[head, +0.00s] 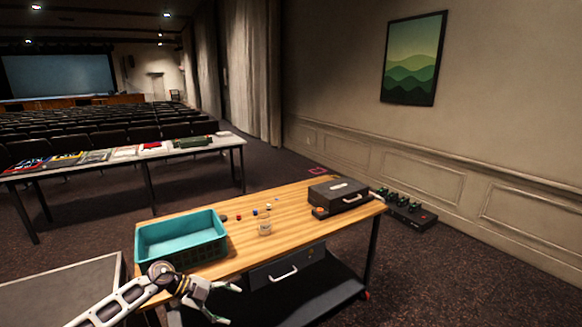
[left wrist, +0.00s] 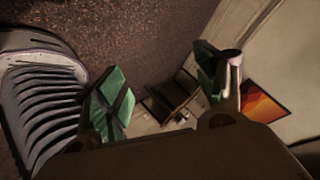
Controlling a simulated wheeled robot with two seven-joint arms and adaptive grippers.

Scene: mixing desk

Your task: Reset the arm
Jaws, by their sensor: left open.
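My left arm comes in from the lower left in the head view. Its gripper (head: 226,303) is open and empty, in front of the wooden desk's (head: 290,237) near edge, to the left of the drawer handle. In the left wrist view the two green-padded fingers of the left gripper (left wrist: 168,92) stand wide apart with nothing between them. My right gripper does not show in either view.
On the desk are a teal basket (head: 180,240), a clear glass (head: 265,226), several small coloured items and a dark case (head: 338,195). A drawer (head: 287,268) is under the top. A long table (head: 120,158) with flat items stands behind, left.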

